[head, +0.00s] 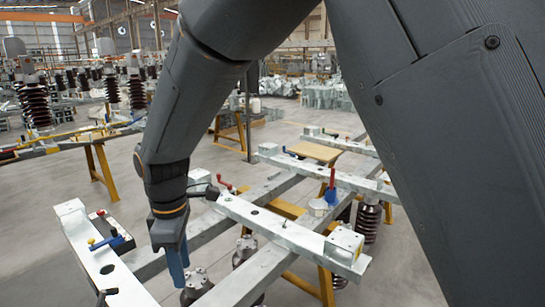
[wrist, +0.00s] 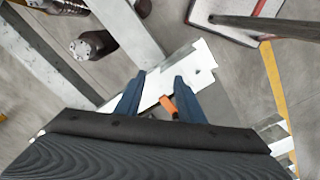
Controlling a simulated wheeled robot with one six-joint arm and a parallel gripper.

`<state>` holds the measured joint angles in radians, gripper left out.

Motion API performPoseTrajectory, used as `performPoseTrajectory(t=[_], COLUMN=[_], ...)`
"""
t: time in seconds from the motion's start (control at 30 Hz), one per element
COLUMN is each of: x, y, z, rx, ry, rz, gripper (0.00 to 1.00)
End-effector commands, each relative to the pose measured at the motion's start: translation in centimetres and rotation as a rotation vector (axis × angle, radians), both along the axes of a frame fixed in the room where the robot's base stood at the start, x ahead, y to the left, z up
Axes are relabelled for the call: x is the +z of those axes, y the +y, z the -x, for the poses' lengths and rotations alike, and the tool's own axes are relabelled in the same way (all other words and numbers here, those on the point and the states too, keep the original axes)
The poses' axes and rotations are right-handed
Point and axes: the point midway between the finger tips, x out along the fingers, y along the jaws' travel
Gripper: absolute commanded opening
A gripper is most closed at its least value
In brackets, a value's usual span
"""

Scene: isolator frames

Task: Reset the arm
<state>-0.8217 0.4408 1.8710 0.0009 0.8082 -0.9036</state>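My gripper (head: 177,266) hangs at the end of my dark grey arm, its blue fingers pointing down over the galvanised isolator frame. In the wrist view the two blue fingers of my gripper (wrist: 158,80) stand apart with nothing seen held between them. A pale metal part (wrist: 200,62) and an orange piece (wrist: 168,105) show beyond and between the fingers; I cannot tell how far below they lie. The frame has a left beam (head: 105,268) and a cross beam (head: 285,232). My arm hides part of the frame.
Brown insulators (head: 368,220) hang below the frame. Open concrete floor (head: 45,215) lies at left.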

Motion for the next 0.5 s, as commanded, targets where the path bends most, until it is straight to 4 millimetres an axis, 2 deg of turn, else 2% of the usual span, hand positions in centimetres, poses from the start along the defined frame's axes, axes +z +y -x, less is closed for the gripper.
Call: performPoseTrajectory(t=[0.03,0.13,0.23,0.37,0.5], x=[0.1,-0.2,-0.4,-0.9,-1.5], y=[-3.6,-9.8,-16.1,-23.8,-31.3], z=[-1.3,-2.9,-3.6,-3.0,-0.9], rx=[-0.118,-0.35,-0.582,-0.884,-1.204], ry=[-0.001,-0.005,-0.008,-0.014,-0.022], rz=[-0.003,-0.012,-0.019,-0.03,-0.044], gripper=[0.35,0.35,0.35,0.35,0.35])
